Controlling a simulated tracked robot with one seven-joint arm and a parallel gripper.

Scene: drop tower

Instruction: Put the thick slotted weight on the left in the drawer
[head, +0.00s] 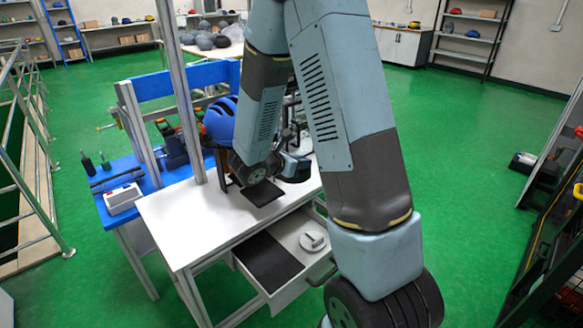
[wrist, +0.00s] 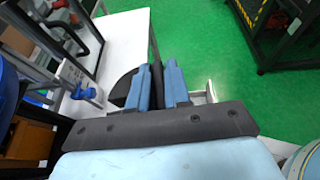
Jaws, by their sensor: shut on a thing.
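My gripper (head: 294,167) is low over the white table at its right side, behind the open drawer (head: 267,291) in the head view. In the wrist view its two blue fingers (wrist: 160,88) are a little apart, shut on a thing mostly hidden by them. I take it as the thick slotted weight, but its shape cannot be made out. A dark, round-edged shape (wrist: 121,86) shows beside the left finger; I cannot tell whether it is a weight or a mat. In the drawer, a pale slotted disc (head: 313,241) lies right of a dark liner (head: 268,262).
The white table (head: 180,221) has a bare black mat (head: 264,193). A blue helmet (head: 220,120) and a upright post (head: 183,90) stand close to my wrist. A blue bench (head: 115,181) with tools adjoins at left.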

